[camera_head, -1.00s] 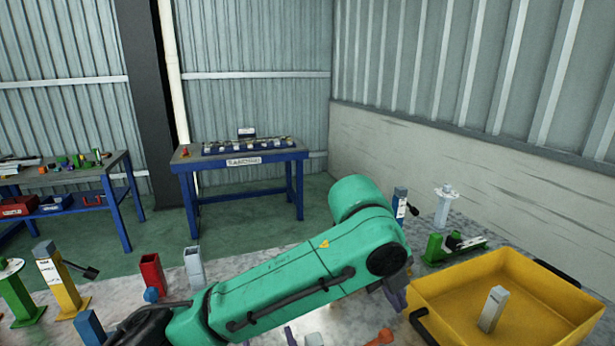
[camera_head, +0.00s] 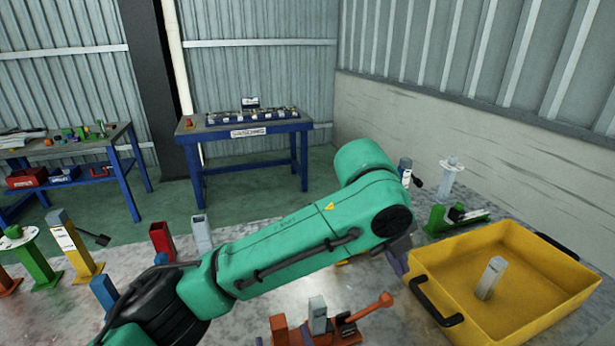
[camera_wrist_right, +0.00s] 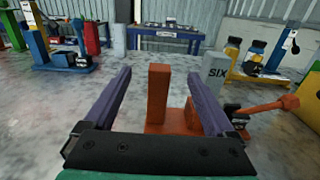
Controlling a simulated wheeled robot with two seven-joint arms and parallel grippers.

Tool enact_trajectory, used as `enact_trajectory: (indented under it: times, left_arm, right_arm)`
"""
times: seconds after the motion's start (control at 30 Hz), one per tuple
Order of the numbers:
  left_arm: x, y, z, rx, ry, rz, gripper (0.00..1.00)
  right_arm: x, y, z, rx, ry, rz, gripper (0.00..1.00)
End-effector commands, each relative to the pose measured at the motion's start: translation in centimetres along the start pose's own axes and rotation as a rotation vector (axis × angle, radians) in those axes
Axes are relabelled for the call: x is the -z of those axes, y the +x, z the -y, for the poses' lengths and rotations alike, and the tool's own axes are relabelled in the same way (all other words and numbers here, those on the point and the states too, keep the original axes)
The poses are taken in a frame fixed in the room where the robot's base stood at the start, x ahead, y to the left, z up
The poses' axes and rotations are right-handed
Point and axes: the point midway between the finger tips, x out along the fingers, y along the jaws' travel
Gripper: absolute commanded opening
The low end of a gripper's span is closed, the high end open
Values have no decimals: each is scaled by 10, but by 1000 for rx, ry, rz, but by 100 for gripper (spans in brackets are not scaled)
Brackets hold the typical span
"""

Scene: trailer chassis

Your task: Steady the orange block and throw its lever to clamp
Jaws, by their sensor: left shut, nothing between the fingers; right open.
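The orange block (camera_head: 279,329) is at the bottom of the head view, partly cut off, with its orange lever (camera_head: 371,308) reaching out to the right. In the right wrist view the block's upright orange post (camera_wrist_right: 157,95) rises from an orange base, and the lever (camera_wrist_right: 270,106) lies to the right. My right gripper (camera_wrist_right: 159,73) is open, its purple fingers on either side of the post in the picture; contact cannot be told. A grey piece marked SIX (camera_wrist_right: 217,75) stands beside the post. My left gripper (camera_head: 396,262) is shut and empty, left of the yellow bin, its tips partly hidden by its wrist.
The yellow bin (camera_head: 445,290) with a grey piece (camera_head: 491,278) inside stands at the right. Red (camera_head: 162,241), grey (camera_head: 202,233), yellow (camera_head: 75,247) and green (camera_head: 35,260) fixtures stand at the left. A green clamp (camera_head: 440,220) is behind the bin.

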Motion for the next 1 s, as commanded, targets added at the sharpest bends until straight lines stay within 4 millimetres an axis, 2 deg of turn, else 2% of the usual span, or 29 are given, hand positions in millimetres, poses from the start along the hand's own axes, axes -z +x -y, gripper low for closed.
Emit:
enact_trajectory:
  times: [0.27,0.37,0.47,0.7,0.8,1.0]
  left_arm:
    - [0,0,0,0,0,0,0]
    - [0,0,0,0,0,0,0]
    - [0,0,0,0,0,0,0]
    - [0,0,0,0,0,0,0]
    - [0,0,0,0,0,0,0]
    - [0,0,0,0,0,0,0]
  right_arm:
    - [0,0,0,0,0,0,100]
    - [1,-5,0,0,-3,-1,100]
    - [1,-23,0,-2,-4,-3,100]
    - [1,-88,-1,-5,-3,-4,100]
    - [1,-108,0,-2,-2,-4,100]
    - [0,-120,0,0,0,0,100]
